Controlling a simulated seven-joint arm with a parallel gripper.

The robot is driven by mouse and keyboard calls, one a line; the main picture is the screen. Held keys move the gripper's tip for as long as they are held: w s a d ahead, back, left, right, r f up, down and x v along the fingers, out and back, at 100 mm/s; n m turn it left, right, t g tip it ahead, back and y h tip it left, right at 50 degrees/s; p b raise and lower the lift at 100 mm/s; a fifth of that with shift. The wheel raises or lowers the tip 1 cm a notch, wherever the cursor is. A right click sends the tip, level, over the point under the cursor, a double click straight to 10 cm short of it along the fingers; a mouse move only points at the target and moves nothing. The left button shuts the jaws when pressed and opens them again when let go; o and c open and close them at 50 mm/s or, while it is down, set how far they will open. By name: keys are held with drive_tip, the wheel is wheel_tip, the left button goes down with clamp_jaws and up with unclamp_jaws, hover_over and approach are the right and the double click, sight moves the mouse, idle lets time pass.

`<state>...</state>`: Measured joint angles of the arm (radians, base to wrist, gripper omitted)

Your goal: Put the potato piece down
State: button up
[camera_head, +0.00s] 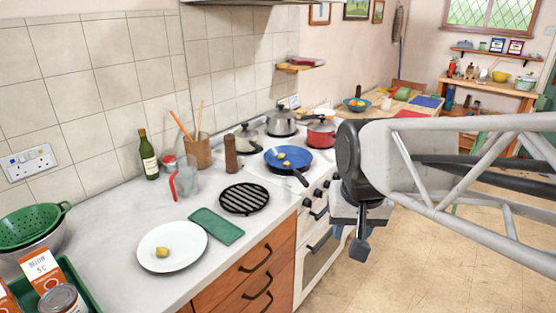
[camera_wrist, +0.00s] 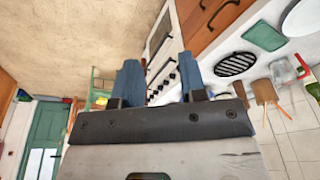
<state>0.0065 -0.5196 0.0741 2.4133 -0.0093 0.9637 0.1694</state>
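A small yellow potato piece (camera_head: 162,252) lies on a white round plate (camera_head: 186,237) at the front of the worktop. Part of the plate (camera_wrist: 303,18) shows at that view's upper right; no potato piece is visible there.
A green cloth (camera_head: 216,226) and a black round grate (camera_head: 244,199) lie between plate and stove. A glass jug (camera_head: 186,181), a wine bottle (camera_head: 148,157) and a pepper mill (camera_head: 230,154) stand behind. A green tray (camera_head: 76,285) holds a can at lower left.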

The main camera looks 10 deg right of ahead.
drive_tip(key=s+f+n, duration=0.1)
drive_tip(key=s+f, duration=0.2)
drive_tip(key=s, duration=0.3)
drive_tip(key=shift+s+f+n, duration=0.25)
drive_tip(key=shift+s+n, duration=0.1)
drive_tip(key=shift+n, duration=0.05)
